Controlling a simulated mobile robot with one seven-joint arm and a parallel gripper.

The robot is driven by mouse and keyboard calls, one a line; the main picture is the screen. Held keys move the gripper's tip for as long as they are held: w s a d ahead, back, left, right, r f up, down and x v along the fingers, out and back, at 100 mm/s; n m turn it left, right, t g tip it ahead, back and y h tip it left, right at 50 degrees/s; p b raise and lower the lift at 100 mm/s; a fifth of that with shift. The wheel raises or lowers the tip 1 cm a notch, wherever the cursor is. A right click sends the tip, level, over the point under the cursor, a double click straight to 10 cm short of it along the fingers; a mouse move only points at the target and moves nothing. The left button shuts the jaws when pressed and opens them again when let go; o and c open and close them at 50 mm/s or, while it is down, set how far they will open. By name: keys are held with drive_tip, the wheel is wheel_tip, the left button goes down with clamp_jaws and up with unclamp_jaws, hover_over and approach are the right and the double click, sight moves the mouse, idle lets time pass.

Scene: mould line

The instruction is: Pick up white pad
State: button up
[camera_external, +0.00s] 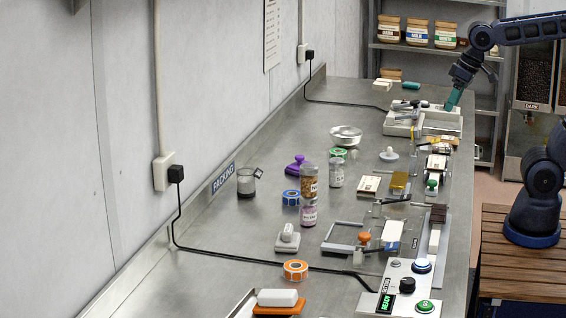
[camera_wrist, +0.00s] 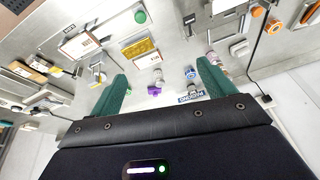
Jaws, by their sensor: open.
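A white rounded block (camera_external: 277,297), which looks like the white pad, lies on a flat orange piece (camera_external: 278,309) at the near end of the steel bench. My gripper (camera_external: 453,98) is far from it, at the bench's back right, with its teal fingers over a pale divided tray (camera_external: 400,128). In the wrist view my gripper (camera_wrist: 160,78) has its two fingers spread wide, with nothing between them. I cannot pick out the white pad for certain in the wrist view.
The steel bench (camera_external: 230,275) is crowded along its right side. A black cable (camera_external: 240,262) crosses the bench.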

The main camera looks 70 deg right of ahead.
drive_tip(key=w+a+m+g, duration=0.1)
drive_tip(key=w+a+m, duration=0.4)
drive_tip(key=w, duration=0.9)
drive_tip(key=m+g, duration=0.3)
drive_tip(key=m, duration=0.6)
hover_over(288, 228)
wheel_tip(288, 228, down, 20)
drive_tip(key=shift+f, duration=0.15)
drive_tip(key=shift+a+f, duration=0.25)
drive_tip(key=shift+f, duration=0.25)
wheel_tip(288, 228, down, 10)
drive_tip(key=shift+d+f, duration=0.1)
drive_tip(key=shift+d, duration=0.05)
drive_tip(key=c, duration=1.1)
